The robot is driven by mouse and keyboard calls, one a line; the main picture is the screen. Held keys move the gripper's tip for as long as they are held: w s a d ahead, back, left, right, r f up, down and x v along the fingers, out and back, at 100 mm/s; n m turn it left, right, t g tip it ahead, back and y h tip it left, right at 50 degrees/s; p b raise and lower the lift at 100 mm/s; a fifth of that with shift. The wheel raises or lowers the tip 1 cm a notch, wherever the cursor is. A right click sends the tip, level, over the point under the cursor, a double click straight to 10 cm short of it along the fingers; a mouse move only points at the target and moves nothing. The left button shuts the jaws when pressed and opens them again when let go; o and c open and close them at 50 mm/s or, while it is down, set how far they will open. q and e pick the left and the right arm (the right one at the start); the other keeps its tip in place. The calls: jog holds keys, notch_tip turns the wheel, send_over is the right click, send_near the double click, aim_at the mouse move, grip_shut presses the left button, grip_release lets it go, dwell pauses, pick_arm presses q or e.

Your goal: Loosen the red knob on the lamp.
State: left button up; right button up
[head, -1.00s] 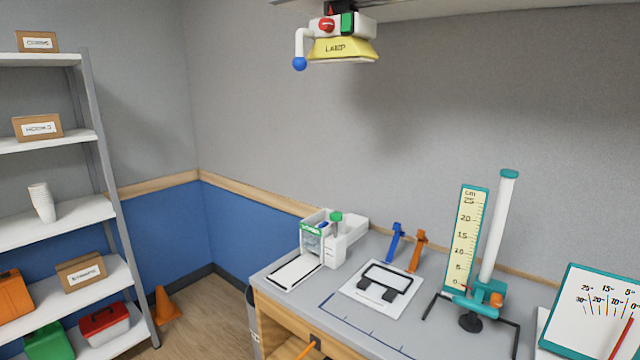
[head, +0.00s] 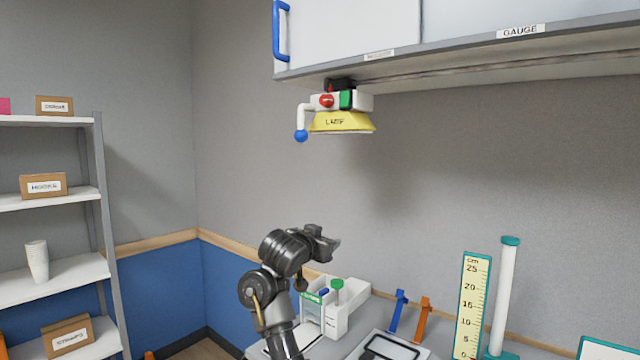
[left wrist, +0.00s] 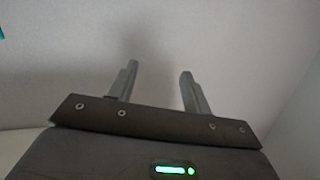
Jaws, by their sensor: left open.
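The lamp (head: 340,122) has a yellow shade marked LAMP and hangs under the wall cabinet in the head view. The red knob (head: 326,101) is on the front of its white body, beside a green block (head: 346,99). A white arm with a blue ball (head: 301,136) hangs at the lamp's left. My left gripper (head: 334,243) is below the lamp, well apart from it. In the left wrist view its two fingers (left wrist: 158,85) are apart and empty, facing the bare wall. My right gripper is not in view.
The cabinet (head: 350,30) with a blue handle overhangs the lamp. The desk below holds a white device (head: 343,305), blue and orange clamps (head: 399,309) and a tall ruler (head: 472,305). A shelf (head: 50,200) stands at left. The space between gripper and lamp is clear.

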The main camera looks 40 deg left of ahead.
pick_arm(q)
notch_tip(320, 180, up, 14)
jog(key=s+a+r+t, duration=0.1)
jog(key=a+t, duration=0.1)
jog(key=t, duration=0.1)
jog(key=t+h, duration=0.3)
jog(key=t, duration=0.1)
send_near(323, 100)
jog(key=p+x, duration=0.7)
jog(key=p, duration=0.4)
jog(key=shift+d+r+p, duration=0.15)
jog(key=shift+r+p, duration=0.05)
jog(key=shift+p, duration=0.1)
jog(key=shift+w+p, duration=0.4)
jog(key=shift+w, duration=0.25)
